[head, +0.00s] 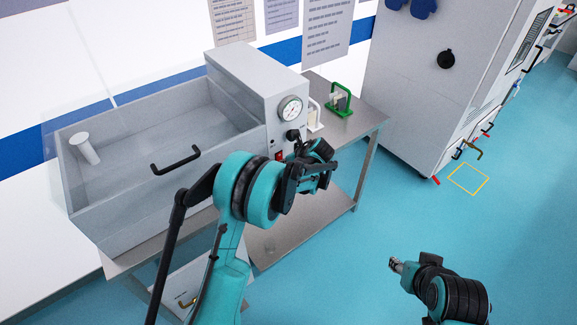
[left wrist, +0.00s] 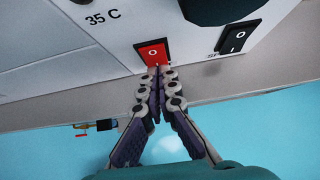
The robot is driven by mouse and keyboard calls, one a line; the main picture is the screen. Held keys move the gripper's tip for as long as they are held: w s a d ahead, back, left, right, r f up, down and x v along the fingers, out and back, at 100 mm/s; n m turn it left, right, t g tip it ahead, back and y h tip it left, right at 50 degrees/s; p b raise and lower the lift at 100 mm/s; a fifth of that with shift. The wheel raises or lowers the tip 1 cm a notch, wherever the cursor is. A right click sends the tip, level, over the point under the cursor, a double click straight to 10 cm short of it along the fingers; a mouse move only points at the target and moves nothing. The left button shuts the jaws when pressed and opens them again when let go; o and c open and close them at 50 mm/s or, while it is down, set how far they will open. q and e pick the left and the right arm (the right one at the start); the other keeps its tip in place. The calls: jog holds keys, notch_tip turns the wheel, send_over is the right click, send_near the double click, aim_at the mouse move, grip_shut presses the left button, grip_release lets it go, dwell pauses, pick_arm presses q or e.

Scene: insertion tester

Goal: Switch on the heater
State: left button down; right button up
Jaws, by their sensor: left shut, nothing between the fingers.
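The tester is a grey bath (head: 210,120) with a control box that carries a round dial (head: 290,109) and a black knob (head: 293,135). A red rocker switch (left wrist: 155,52) marked with a circle sits on its panel; it also shows in the head view (head: 279,155). A black rocker switch (left wrist: 239,37) is to its right. I cannot read which switch belongs to the heater. My left gripper (left wrist: 157,72) is shut and empty, its tips at the red switch's lower edge; contact is unclear. My right gripper (head: 396,265) is over open floor, its finger state unclear.
The bath stands on a metal table (head: 345,125) with a lower shelf. A green-framed item (head: 339,100) stands on the table to the right of the control box. A large grey cabinet (head: 420,90) is farther right. The blue floor in front is clear.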

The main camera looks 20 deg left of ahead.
pick_arm(q)
jog(key=shift+w+a+f, duration=0.15)
jog(key=shift+a, duration=0.1)
dwell(0.4)
jog(key=shift+r+p, duration=0.35)
jog(key=shift+r, duration=0.6)
jog(key=shift+d, duration=0.1)
